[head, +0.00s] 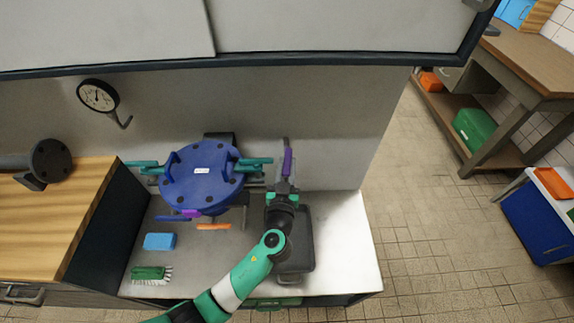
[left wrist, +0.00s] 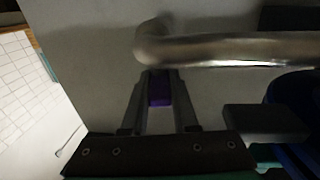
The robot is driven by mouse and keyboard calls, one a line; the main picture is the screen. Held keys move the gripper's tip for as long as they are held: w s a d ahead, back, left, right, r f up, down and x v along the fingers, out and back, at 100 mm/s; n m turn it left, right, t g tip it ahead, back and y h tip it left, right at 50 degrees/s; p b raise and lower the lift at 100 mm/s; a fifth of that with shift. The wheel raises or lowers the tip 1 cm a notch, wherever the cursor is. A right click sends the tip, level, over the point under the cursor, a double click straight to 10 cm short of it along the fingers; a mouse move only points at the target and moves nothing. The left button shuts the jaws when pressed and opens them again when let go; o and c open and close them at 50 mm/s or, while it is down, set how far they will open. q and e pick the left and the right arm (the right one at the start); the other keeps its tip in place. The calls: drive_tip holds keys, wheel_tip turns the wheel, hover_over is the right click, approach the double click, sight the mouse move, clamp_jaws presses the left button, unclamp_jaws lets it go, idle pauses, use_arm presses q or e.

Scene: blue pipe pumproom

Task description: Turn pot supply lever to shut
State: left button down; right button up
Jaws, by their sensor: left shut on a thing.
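The blue lidded pot (head: 203,176) stands on the bench with teal fittings at both sides. A purple lever (head: 287,160) stands upright to the right of the pot. My left gripper (head: 286,178) reaches it from the front and is shut on it. In the left wrist view, the purple lever (left wrist: 159,92) shows between the two fingers of the left gripper (left wrist: 160,80), below a bent metal pipe (left wrist: 230,48). The fingers hide part of the lever, and no label on it can be read. My right gripper is not in view.
A pressure gauge (head: 98,96) is on the back wall. An orange handle (head: 213,226) lies in front of the pot. A blue sponge (head: 159,241) and a green brush (head: 151,273) lie front left. A dark tray (head: 300,258) lies beside my arm. The bench's right end (head: 345,240) is bare.

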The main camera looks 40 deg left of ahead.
use_arm(q)
drive_tip(key=shift+s+a+f+m+t+h, duration=0.1)
drive_tip(key=shift+a+m+t+h, duration=0.05)
drive_tip(key=shift+m+t+h, duration=0.55)
drive_tip(key=shift+m+h, duration=0.1)
drive_tip(key=shift+h, duration=0.2)
drive_tip(key=c, duration=0.7)
unclamp_jaws()
drive_tip(key=v, duration=1.1)
drive_tip(key=shift+s+d+p, duration=0.25)
drive_tip(key=shift+p, duration=0.1)
